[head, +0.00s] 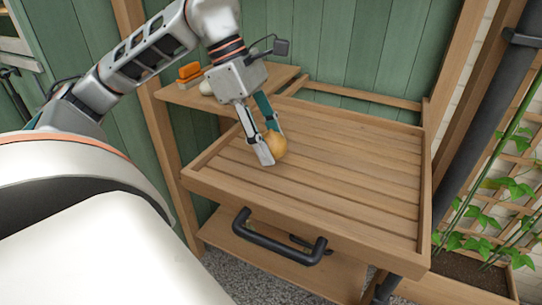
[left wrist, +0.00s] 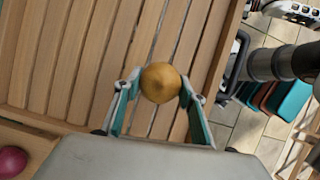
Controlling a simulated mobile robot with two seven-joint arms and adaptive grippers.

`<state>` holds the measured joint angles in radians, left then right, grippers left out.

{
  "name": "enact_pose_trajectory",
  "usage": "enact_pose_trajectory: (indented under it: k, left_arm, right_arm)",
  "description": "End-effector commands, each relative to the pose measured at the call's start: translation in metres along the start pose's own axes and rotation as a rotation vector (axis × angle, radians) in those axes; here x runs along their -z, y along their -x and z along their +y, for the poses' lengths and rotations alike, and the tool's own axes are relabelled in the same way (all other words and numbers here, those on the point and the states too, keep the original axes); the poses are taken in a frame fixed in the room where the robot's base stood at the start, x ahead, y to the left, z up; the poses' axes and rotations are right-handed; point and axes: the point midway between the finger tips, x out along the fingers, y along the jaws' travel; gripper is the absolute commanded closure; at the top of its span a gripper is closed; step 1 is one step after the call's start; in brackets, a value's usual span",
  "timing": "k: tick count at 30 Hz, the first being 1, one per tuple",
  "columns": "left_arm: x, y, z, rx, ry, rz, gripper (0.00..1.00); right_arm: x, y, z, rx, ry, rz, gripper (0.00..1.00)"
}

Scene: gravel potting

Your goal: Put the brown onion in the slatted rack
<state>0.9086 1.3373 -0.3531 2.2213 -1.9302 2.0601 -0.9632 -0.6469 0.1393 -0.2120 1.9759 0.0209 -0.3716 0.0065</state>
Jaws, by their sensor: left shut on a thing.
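The brown onion (head: 275,143) is round and golden, held between the fingertips of my left gripper (head: 268,140) over the left part of the slatted rack. In the left wrist view, the onion (left wrist: 160,82) sits between the two teal-padded fingers. The slatted rack (head: 350,175) is a wooden tray with raised edges, and its other slats look bare. The onion is at or very near the slats; whether it touches them I cannot tell. My right gripper is not in view.
A small side shelf (head: 178,97) at the back left holds an orange brush (head: 189,72) and a pale round thing (head: 206,88). A red onion (left wrist: 12,162) shows in the left wrist view. A black handle (head: 280,240) juts from the rack's front. Climbing plants (head: 490,210) stand right.

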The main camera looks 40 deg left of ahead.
Motion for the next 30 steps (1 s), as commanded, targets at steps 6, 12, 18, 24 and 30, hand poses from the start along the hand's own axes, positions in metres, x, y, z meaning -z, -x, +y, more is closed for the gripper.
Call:
enact_pose_trajectory:
  k: [6, 12, 18, 24, 30]
  left_arm:
    - [0.012, -0.026, 0.0, 0.004, 0.002, 0.003, 0.83]
    - [0.012, -0.026, 0.0, 0.001, 0.0, 0.001, 0.83]
    - [0.013, -0.029, 0.0, 0.001, 0.001, 0.002, 0.83]
    - [0.013, -0.029, 0.0, 0.001, 0.0, 0.001, 0.43]
    - [0.013, -0.029, 0.0, 0.001, 0.0, 0.001, 0.43]
  right_arm:
    - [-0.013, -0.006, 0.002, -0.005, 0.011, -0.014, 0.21]
    - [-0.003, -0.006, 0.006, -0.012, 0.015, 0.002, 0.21]
    - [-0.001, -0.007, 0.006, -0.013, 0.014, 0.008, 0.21]
    - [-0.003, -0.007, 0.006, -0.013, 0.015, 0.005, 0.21]
    - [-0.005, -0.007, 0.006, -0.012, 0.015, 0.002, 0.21]
